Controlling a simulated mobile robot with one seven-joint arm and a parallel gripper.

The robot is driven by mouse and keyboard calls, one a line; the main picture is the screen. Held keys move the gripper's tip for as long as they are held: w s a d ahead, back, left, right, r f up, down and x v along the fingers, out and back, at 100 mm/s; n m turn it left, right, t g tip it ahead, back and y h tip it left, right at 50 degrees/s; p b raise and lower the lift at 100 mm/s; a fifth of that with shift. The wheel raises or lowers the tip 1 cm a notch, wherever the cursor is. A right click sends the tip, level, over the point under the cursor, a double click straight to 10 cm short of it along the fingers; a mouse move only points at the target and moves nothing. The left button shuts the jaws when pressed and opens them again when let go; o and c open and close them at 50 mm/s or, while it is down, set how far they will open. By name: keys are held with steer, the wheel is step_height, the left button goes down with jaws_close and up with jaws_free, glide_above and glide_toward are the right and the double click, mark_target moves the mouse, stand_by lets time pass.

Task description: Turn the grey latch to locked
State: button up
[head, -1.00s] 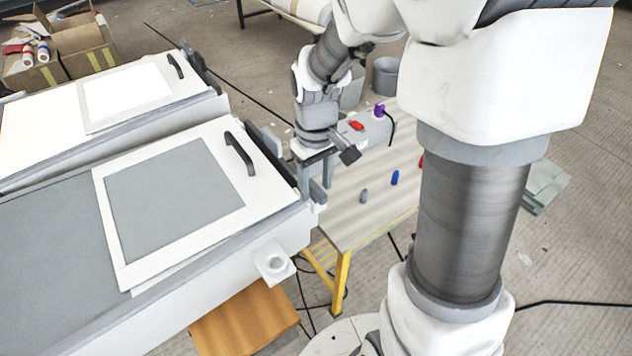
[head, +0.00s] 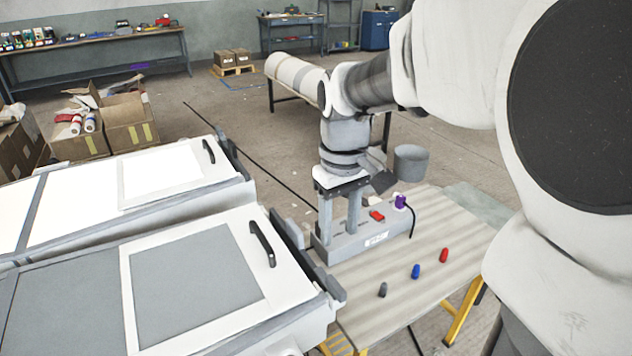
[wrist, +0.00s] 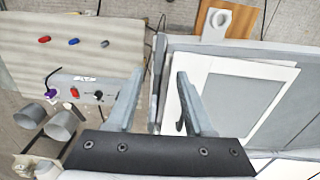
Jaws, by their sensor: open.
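My gripper (head: 339,232) points down with its two fingers apart and nothing between them. It is beside the near mould's right edge and overlaps the left part of a grey control box (head: 345,245). In the wrist view my gripper (wrist: 160,73) is open, its tips over the strip between bench and mould. The box carries a red switch (wrist: 75,92), a dark knob (wrist: 98,95) and a purple part (wrist: 47,94). A grey rounded lever-like piece (head: 330,284) sits at the mould's edge. I cannot tell for sure which part is the grey latch, nor its setting.
The near mould (head: 140,300) has a framed panel with a black handle (head: 262,243). Grey (head: 383,290), blue (head: 416,271) and red (head: 444,255) pegs stand on the bench (head: 440,300). A grey bucket (head: 411,162) and a roll (head: 295,75) are behind.

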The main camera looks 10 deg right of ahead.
steer(key=shift+r, duration=1.45)
steer(key=shift+s, duration=0.1)
steer(key=s+m+t, duration=0.4)
steer(key=s+t, duration=0.1)
steer(key=s, duration=0.8)
steer(key=shift+s+d+r+t, duration=0.2)
steer(key=shift+s+r+t, duration=0.1)
steer(key=shift+r, duration=0.15)
